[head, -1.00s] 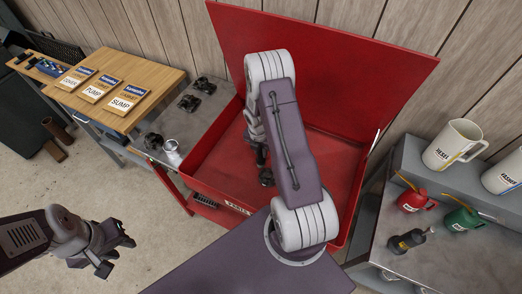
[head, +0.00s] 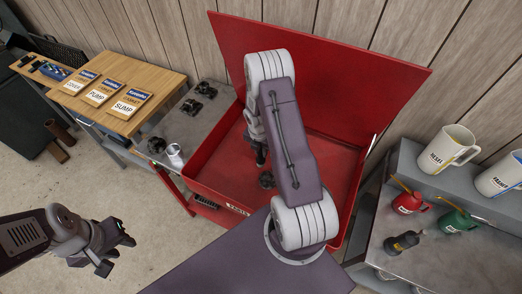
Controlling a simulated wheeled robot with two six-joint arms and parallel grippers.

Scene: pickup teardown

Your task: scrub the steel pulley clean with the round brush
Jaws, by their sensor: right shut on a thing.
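My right gripper (head: 258,146) points down inside the red wash tub (head: 218,183), partly hidden behind my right arm. It is shut on a small dark thing, which may be the round brush; its shape is not clear. A small dark round part (head: 266,180) lies on the tub floor just below and beside that gripper, with a small gap between them in the picture. It may be the steel pulley, but I cannot tell for sure. My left gripper (head: 117,254) is open and empty over the bare floor at the lower left.
A grey side shelf (head: 180,125) left of the tub holds several dark parts (head: 205,89) and a silver cylinder (head: 175,155). The tub's red lid (head: 330,75) stands open. A wooden bench (head: 155,85) is at left. Jugs (head: 448,149) and oil cans (head: 409,202) stand at right.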

